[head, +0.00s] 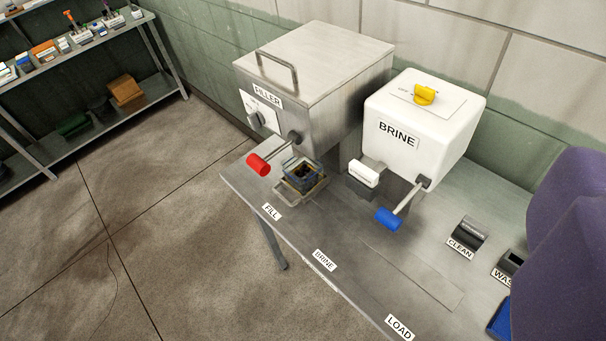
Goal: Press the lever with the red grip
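The lever with the red grip (259,165) sticks out from the front of the grey metal box labelled FILLER (315,65). Its thin metal arm slopes down to the left from a dark pivot on the box, and the red grip is at its low outer end. A small dark square container (301,172) sits in a metal holder on the table just right of the grip, below the box. I cannot make out my gripper in this view, and nothing is seen touching the red grip.
A white BRINE box (424,118) with a yellow knob and a blue-grip lever (389,219) stands to the right. The metal table (390,275) carries several labels. Large purple shapes cover the right edge. Shelves (90,55) stand back left; floor is clear between.

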